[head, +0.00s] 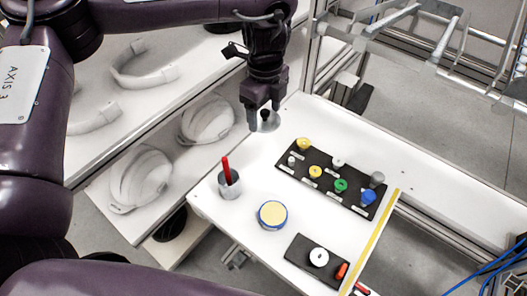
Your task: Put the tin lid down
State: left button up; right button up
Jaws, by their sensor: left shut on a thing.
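My left gripper (263,116) points down over the back left part of the white table. It is shut on the tin lid (270,125), a small grey disc with a dark knob between the fingers. The fingers hide part of the lid, and I cannot tell how high it is above the table. A round tin (272,215) with a blue rim and a pale yellow top stands nearer the front, apart from the lid. My right gripper is not in view.
A black rack (320,183) holds several coloured knobs. A black plate (302,253) carries a white disc (319,257). White table (240,225) is bare between them. Shelves with helmet shells (207,118) stand left.

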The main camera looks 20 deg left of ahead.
pick_arm(q)
notch_tip(320, 180, down, 12)
jog(key=shift+w+a+r+b, duration=0.1)
jog(key=shift+w+r+b, duration=0.1)
jog(key=shift+b, duration=0.45)
jog(key=shift+s+f, duration=0.1)
jog(key=shift+f, duration=0.15)
notch_tip(320, 180, down, 3)
jog(key=shift+r+b, duration=0.2)
jog(key=shift+b, duration=0.15)
jog(key=shift+f, duration=0.5)
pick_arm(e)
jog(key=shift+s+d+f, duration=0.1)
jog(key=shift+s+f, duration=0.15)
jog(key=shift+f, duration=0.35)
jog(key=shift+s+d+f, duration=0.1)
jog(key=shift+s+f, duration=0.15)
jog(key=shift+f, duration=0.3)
pick_arm(q)
jog(key=shift+f, duration=0.55)
jog(key=o, duration=0.9)
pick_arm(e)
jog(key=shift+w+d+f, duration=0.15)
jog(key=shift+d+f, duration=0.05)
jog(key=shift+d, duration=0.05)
